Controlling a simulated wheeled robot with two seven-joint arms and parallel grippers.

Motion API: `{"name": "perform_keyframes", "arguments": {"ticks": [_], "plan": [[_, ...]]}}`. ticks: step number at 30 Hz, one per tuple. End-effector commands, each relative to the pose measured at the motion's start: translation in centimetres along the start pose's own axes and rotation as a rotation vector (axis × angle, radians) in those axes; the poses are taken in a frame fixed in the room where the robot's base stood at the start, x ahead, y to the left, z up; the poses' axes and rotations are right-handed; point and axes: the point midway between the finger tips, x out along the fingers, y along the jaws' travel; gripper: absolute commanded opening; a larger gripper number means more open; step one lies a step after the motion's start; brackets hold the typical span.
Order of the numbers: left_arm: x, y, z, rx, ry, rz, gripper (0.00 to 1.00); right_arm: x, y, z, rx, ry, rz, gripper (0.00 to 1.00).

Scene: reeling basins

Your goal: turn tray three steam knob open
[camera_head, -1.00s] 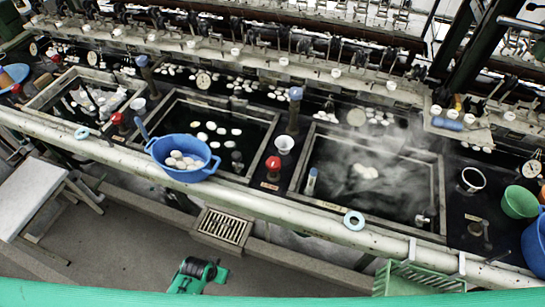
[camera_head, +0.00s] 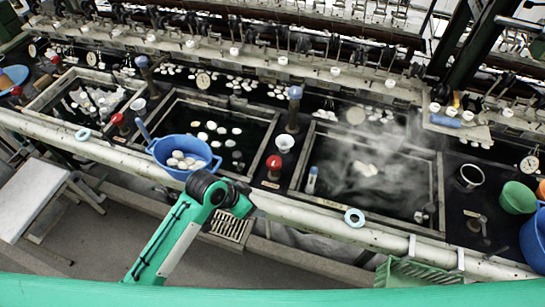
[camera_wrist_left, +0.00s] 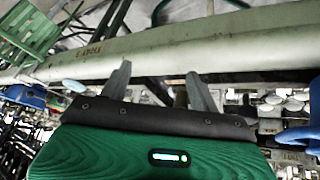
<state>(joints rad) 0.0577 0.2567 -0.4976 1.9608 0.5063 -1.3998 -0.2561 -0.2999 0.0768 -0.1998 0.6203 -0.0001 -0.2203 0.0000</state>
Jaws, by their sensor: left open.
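Tray three (camera_head: 438,185) is the steaming basin at the right, with pale cocoons in dark water. A red knob (camera_head: 274,162) stands upright on the dark deck between it and the middle tray (camera_head: 262,150). A blue-topped knob (camera_head: 295,92) stands behind; I cannot read which label marks steam. My left gripper (camera_head: 243,205) is in front of the rail, below and left of the red knob and apart from it. In the left wrist view its two fingers (camera_wrist_left: 160,85) are spread and empty, near the pale rail (camera_wrist_left: 180,50). My right gripper is not in view.
A blue basin of cocoons (camera_head: 160,150) sits at the rail just behind my left arm. A blue ring (camera_head: 354,217) lies on the front rail (camera_head: 310,217). A green crate (camera_head: 420,275) is at lower right.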

Motion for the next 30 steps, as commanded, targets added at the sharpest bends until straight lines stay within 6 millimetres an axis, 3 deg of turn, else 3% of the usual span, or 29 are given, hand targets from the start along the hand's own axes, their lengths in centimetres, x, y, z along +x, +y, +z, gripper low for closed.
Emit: {"name": "perform_keyframes", "arguments": {"ticks": [6, 15, 24, 30], "plan": [[-1.1, -1.0, -6.1, 0.236, -0.001, 0.084, 0.62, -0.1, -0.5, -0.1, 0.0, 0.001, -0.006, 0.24], [-4.1, -3.6, -12.1, 0.521, -0.067, 0.177, 0.62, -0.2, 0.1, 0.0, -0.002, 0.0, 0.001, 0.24], [-8.4, -7.3, -15.6, 0.677, -0.143, 0.225, 0.62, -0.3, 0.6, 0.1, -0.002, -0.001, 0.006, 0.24], [-9.7, -8.4, -16.2, 0.706, -0.164, 0.237, 0.62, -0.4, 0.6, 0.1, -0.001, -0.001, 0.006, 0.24]]}}
